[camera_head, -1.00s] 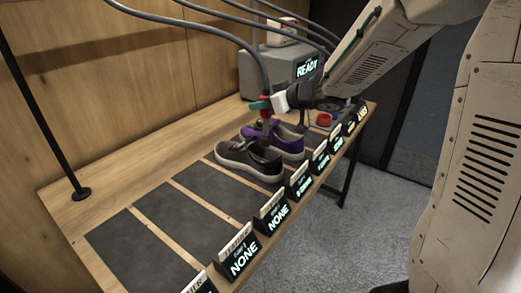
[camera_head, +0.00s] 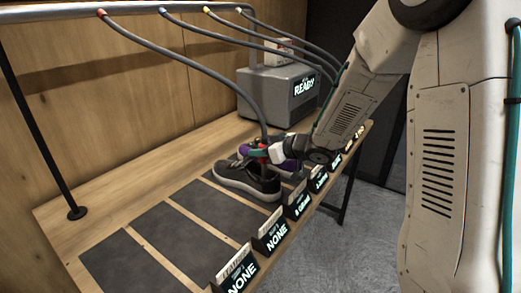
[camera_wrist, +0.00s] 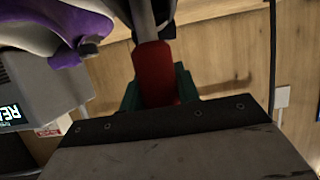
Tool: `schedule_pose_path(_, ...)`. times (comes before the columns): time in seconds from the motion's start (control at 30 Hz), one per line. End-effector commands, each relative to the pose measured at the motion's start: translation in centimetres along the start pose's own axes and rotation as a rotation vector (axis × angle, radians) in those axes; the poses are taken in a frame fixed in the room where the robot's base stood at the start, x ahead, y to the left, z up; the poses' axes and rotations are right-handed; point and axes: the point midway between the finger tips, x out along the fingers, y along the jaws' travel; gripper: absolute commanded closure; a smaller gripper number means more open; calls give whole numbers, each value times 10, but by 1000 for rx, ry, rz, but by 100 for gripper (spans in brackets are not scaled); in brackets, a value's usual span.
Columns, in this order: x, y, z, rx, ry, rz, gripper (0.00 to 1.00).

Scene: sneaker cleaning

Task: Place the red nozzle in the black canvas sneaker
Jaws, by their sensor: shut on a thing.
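My gripper (camera_head: 257,150) is shut on the red nozzle (camera_wrist: 154,72), whose grey hose (camera_head: 238,87) loops up to the overhead rail. In the wrist view the green fingers of my gripper (camera_wrist: 157,88) sit on both sides of the nozzle. The black canvas sneaker (camera_head: 236,180), with a white sole, lies on a dark mat in the head view. My gripper is just above its ankle opening. The nozzle's lower end appears at or just inside that opening; how deep is hidden.
A purple sneaker (camera_head: 291,165) stands right behind the black one, partly hidden by my gripper; it also shows in the wrist view (camera_wrist: 75,18). A grey box reading READY (camera_head: 285,97) stands at the back. Label signs (camera_head: 271,236) line the front edge. The near mats are empty.

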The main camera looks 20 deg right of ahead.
Motion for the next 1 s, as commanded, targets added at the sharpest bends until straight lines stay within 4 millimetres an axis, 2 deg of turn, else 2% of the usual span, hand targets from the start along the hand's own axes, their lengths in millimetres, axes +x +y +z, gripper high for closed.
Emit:
schedule_pose_path(0.03,1,0,1,1,0,-1,66)
schedule_pose_path(0.1,0,0,1,0,0,-1,46)
schedule_pose_path(0.47,-2,0,-3,-1,1,0,46)
schedule_pose_path(0.57,-15,1,-3,-1,2,3,46)
schedule_pose_path(0.9,-86,1,-3,-1,1,5,46)
schedule_pose_path(1.0,-103,1,-2,1,1,3,46)
